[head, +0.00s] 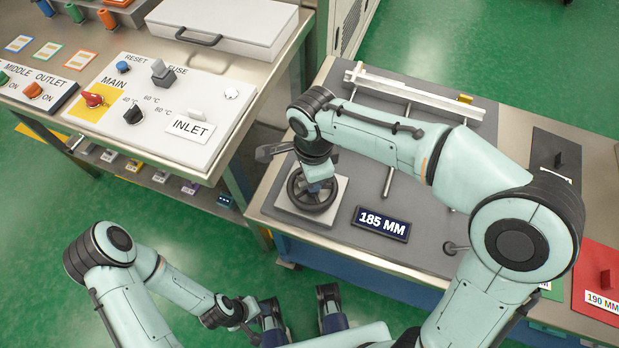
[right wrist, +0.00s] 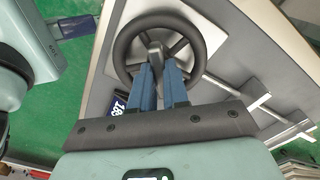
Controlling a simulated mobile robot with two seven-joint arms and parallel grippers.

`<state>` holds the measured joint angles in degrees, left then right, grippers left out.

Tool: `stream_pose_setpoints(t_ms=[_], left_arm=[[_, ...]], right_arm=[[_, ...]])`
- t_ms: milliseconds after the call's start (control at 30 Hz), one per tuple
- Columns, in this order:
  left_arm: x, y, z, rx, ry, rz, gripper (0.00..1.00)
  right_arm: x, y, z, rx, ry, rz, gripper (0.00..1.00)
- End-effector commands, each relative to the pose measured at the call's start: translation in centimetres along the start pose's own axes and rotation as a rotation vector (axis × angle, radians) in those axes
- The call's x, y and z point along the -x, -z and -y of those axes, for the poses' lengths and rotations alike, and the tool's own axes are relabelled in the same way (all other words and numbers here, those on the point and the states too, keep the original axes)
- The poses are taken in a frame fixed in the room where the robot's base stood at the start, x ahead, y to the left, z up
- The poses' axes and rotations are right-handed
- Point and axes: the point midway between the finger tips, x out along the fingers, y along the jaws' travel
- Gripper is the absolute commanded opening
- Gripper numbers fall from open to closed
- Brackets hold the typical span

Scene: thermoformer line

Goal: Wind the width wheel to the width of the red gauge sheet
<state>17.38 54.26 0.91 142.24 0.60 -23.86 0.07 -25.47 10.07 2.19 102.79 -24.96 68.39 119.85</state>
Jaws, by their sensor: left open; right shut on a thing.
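The black width wheel (head: 313,188) stands on a pale square plate at the left of the machine bench. My right gripper (head: 318,186) is over it. In the right wrist view its blue fingers (right wrist: 160,72) are shut on the grey middle part of the wheel (right wrist: 122,50). The display (head: 382,223) beside the wheel reads 185 MM. The red gauge sheet (head: 597,262) lies at the far right, with a dark red grip and a label reading 190 MM. My left gripper (head: 299,304) is open and empty, low in front of the bench.
A control panel (head: 150,115) with knobs and an INLET label is at the left. A white rail (head: 415,92) crosses the bench behind my right arm. A dark gauge sheet (head: 545,145) lies at the right. Green floor is open at lower left.

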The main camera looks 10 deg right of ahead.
Motion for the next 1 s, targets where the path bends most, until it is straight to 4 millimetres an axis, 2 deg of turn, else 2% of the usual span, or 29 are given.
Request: stream_pose_setpoints(t_ms=[133, 433, 700, 1000], left_arm=[[0.16, 0.00, -0.06, 0.000, 0.000, 0.000, 0.43], [0.18, 0.00, -0.06, 0.000, 0.000, 0.000, 0.43], [0.41, 0.00, -0.15, -0.001, 0.000, -0.001, 0.43], [0.43, 0.00, -0.16, 0.000, 0.000, -0.001, 0.43]], right_arm=[[0.05, -0.07, -0.01, -0.105, 0.000, 0.001, 0.00], [0.04, -0.06, -0.01, -0.133, 0.000, 0.001, 0.00], [0.03, -0.06, -0.04, -0.352, -0.001, 0.000, 0.00], [0.03, -0.06, -0.03, -0.384, -0.001, 0.000, 0.00]])
